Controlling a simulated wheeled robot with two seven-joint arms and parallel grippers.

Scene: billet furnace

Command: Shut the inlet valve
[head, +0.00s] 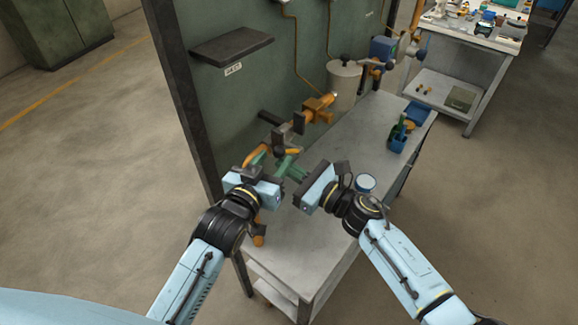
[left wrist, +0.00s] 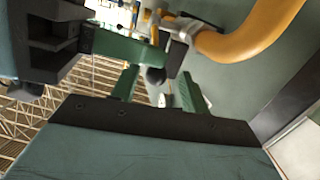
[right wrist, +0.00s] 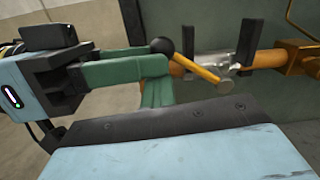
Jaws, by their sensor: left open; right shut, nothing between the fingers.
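A valve with a silver body (right wrist: 215,66) sits on an orange pipe (right wrist: 268,57) along the green panel. Its thin orange lever (right wrist: 197,69) ends in a black ball knob (right wrist: 160,46). My left gripper (head: 283,172) is open close to the valve. In the left wrist view its green fingers (left wrist: 158,88) stand either side of the knob (left wrist: 155,75); contact cannot be told. My right gripper (head: 300,174) is shut and empty, close beside the left one. Its green fingers (right wrist: 157,92) are below the knob. In the head view the grippers partly hide the valve.
A grey bench (head: 345,170) runs under the pipe. Black brackets (head: 298,123) and an orange fitting (head: 318,108) lie beyond the valve. A dark shelf (head: 231,46) juts from the panel.

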